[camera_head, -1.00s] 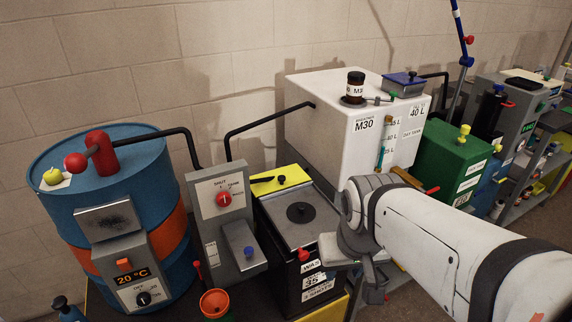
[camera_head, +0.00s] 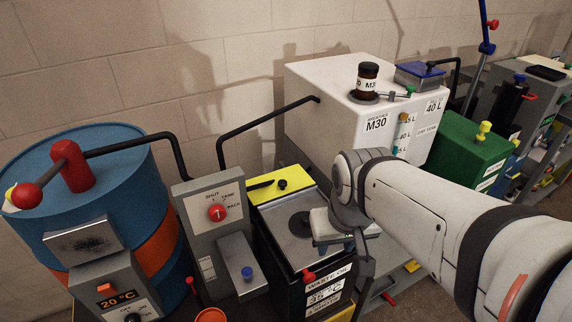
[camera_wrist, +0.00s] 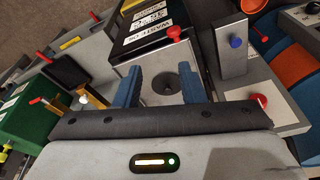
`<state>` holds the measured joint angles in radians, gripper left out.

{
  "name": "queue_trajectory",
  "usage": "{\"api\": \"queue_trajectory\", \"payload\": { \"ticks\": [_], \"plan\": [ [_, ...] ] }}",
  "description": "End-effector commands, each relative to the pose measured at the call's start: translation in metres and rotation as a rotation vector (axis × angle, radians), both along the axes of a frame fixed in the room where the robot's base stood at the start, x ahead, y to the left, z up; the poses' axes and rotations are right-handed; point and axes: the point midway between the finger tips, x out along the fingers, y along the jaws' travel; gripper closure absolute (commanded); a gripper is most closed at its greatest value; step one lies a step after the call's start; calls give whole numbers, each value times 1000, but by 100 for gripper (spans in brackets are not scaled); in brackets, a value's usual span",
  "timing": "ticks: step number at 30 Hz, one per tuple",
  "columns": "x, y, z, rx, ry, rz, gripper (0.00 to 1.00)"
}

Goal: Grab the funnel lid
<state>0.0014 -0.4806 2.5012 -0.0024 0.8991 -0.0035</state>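A dark round lid (camera_head: 300,224) with a small knob lies on the grey top of the black waste oil box (camera_head: 318,283); I take it for the funnel lid. In the wrist view the dark lid (camera_wrist: 167,84) shows whole, between my two blue fingers. My gripper (camera_wrist: 161,74) is open and empty, with a finger on either side of the lid in the picture. In the head view my gripper (camera_head: 340,247) hangs over the right part of the box top. How high it is above the lid I cannot tell.
A grey valve unit (camera_head: 217,235) with a red knob stands left of the box, beside a blue and orange drum (camera_head: 110,170). An orange funnel (camera_head: 211,315) shows at the bottom edge. A white M30 tank (camera_head: 320,100) and a green box (camera_head: 460,150) stand behind.

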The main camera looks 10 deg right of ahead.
Motion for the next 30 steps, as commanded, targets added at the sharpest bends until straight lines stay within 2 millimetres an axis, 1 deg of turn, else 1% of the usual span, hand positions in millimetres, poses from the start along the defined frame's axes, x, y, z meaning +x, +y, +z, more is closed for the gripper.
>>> {"api": "queue_trajectory", "payload": {
  "ticks": [1,5,8,11,14,15,18,21,24,27,30],
  "plan": [
    [0,0,0,0,0,0,63],
    [5,0,0,2,6,-7,52],
    [20,2,0,6,23,-24,44],
    [48,3,-4,16,54,-65,36],
    [84,3,-12,25,92,-125,28],
    [99,3,-16,27,106,-150,24],
    [135,3,-31,34,141,-210,16],
    [166,3,-49,39,171,-264,8],
    [189,3,-65,41,195,-306,0],
    [204,3,-77,41,210,-336,0],
    [212,3,-84,42,219,-353,0]
  ]
}}
